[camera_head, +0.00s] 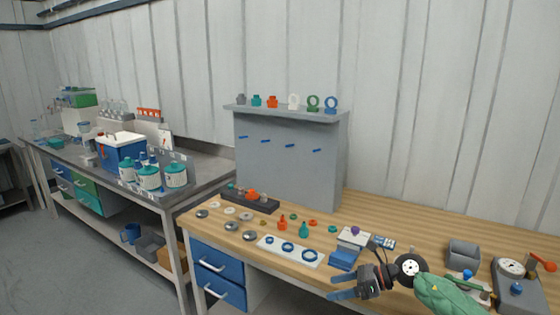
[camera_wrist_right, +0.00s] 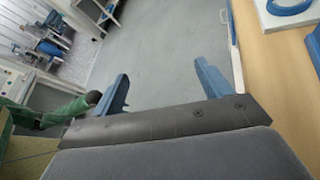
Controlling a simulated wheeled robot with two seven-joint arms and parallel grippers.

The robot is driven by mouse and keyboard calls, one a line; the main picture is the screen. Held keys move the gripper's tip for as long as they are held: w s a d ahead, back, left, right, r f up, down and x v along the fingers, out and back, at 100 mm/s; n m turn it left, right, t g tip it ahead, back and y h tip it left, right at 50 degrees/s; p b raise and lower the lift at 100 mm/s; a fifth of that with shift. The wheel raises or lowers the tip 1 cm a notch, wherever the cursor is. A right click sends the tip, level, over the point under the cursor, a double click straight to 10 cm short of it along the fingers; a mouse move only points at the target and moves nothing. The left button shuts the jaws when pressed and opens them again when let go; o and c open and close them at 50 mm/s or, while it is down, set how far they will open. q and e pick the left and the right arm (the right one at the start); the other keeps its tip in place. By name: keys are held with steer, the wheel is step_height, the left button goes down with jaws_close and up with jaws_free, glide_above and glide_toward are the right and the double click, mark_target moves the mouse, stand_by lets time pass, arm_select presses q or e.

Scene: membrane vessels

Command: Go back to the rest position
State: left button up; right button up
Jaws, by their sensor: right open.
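My right gripper (camera_head: 345,287) is at the front edge of the wooden workbench (camera_head: 420,238) in the head view. Its blue fingers point left and stand apart, with nothing between them. In the right wrist view the two blue fingers (camera_wrist_right: 163,88) are spread over bare grey floor. My right forearm is green and comes in from the lower right. My left gripper does not show in the head view.
A white board (camera_head: 268,248) with blue rings and a blue block (camera_head: 343,260) lie close to my right gripper. A grey bin (camera_head: 463,255) and a grey device (camera_head: 520,290) stand at right. A grey panel (camera_head: 285,165) rises behind. Floor is clear in front.

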steer(key=a+m+t+y, duration=0.45)
steer(key=m+t, duration=0.35)
steer(key=m, duration=0.3)
steer(key=s+d+f+m+t+h, duration=0.1)
steer(key=s+d+f+m+h, duration=0.2)
steer(key=f+m+h, duration=0.45)
steer(key=s+d+f+m+t+h, duration=0.2)
steer(key=f+m+h, duration=0.2)
steer(key=f+m, duration=0.55)
steer(key=s+d+f+m+t+h, duration=0.1)
steer(key=s+d+f+m+h, duration=0.2)
steer(key=f+m+h, duration=0.5)
steer(key=s+a+f+m+g+y, duration=0.1)
steer(key=s+f+m+g, duration=0.4)
steer(key=s, duration=1)
steer(key=s+a+f+m+g+y, duration=0.1)
steer(key=s+f+m+g, duration=0.4)
steer(key=s+f, duration=0.5)
steer(key=shift+s+a+g+y, duration=0.4)
steer(key=shift+s+a+g, duration=0.75)
steer(key=shift+s, duration=1.25)
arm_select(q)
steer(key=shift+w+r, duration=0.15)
arm_select(e)
steer(key=shift+d, duration=0.25)
